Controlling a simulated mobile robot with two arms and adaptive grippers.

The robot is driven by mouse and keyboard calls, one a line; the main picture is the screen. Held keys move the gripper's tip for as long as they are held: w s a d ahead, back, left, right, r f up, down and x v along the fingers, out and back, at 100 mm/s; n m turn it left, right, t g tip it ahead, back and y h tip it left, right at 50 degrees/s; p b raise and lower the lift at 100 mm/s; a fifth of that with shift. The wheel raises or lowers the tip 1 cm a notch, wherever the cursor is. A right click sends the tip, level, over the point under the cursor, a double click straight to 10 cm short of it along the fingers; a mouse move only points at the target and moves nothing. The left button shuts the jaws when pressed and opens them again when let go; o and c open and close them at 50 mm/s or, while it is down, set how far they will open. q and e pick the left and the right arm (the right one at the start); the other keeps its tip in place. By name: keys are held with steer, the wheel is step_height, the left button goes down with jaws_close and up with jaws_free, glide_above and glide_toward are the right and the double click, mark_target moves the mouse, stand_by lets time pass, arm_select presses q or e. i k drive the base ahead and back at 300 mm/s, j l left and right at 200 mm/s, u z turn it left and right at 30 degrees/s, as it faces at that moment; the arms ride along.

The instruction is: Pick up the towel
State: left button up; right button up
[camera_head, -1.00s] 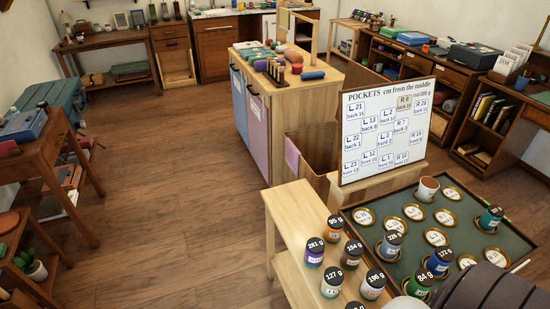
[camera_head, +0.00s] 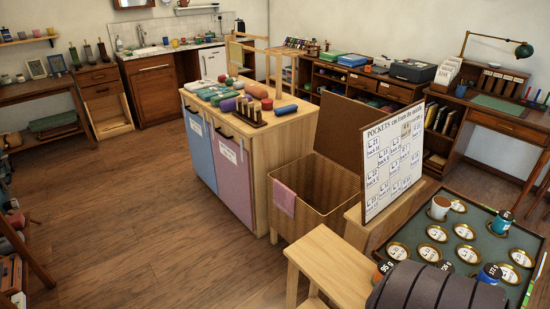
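A pink towel (camera_head: 284,198) hangs over the front left rim of a woven, light brown hamper (camera_head: 325,190). Its lower part hangs down outside the hamper; how much lies inside I cannot tell. The hamper stands open, with its brown lid (camera_head: 340,128) raised behind it. Neither of my grippers is in view. A dark grey, ribbed part of my arm shows at the bottom right, well apart from the towel.
A wooden cabinet (camera_head: 262,138) with blue and pink fronts adjoins the hamper on the left. A pale wooden table (camera_head: 335,262), pocket board (camera_head: 392,160) and green tray (camera_head: 482,215) stand at the front right. The floor (camera_head: 160,240) at left is clear.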

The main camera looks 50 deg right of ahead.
mark_target(284, 198)
steer(key=i+z, duration=0.35)
steer(key=i, duration=0.35)
steer(key=i+j+z, duration=0.3)
steer(key=i, duration=0.45)
steer(key=l, duration=0.1)
